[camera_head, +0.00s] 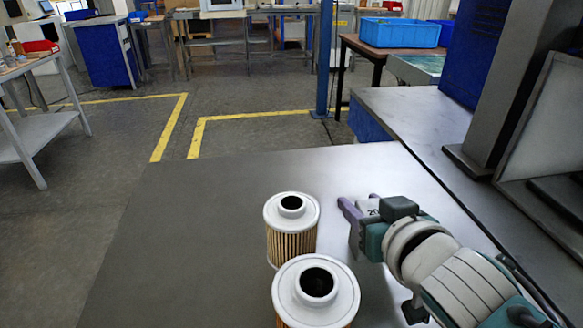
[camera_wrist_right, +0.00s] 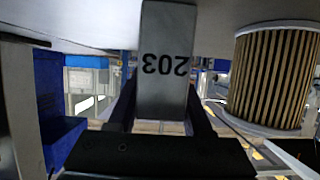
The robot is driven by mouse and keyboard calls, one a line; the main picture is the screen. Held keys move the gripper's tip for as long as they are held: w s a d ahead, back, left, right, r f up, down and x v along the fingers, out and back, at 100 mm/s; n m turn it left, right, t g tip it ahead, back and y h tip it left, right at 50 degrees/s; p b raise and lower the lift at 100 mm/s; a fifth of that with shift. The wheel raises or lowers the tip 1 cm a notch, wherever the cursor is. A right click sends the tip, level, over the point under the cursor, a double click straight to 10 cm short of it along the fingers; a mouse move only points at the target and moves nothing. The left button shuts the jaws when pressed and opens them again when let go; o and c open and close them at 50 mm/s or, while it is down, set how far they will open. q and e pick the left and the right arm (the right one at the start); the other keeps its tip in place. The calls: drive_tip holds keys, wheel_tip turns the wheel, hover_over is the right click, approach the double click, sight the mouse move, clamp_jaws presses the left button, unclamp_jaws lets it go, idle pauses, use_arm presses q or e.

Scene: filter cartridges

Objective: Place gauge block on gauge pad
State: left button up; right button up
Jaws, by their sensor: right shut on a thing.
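The gauge block is a grey block marked 203 (camera_wrist_right: 165,75), and it fills the upper middle of the right wrist view. In the head view a small grey part of the block (camera_head: 367,211) shows between the purple fingers. My right gripper (camera_head: 357,214) is shut on it, over the right part of the grey table, to the right of the filter cartridges. I cannot tell whether the block touches the table. I cannot make out the gauge pad in either view. My left gripper is not in view.
Two white-capped pleated filter cartridges stand upright on the table (camera_head: 190,230), a farther one (camera_head: 291,232) and a nearer one (camera_head: 316,300). One cartridge (camera_wrist_right: 272,78) shows close beside the block in the wrist view. The table's left part is clear. A dark post stands at the right.

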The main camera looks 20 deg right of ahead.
clamp_jaws()
drive_tip(key=shift+r, duration=0.15)
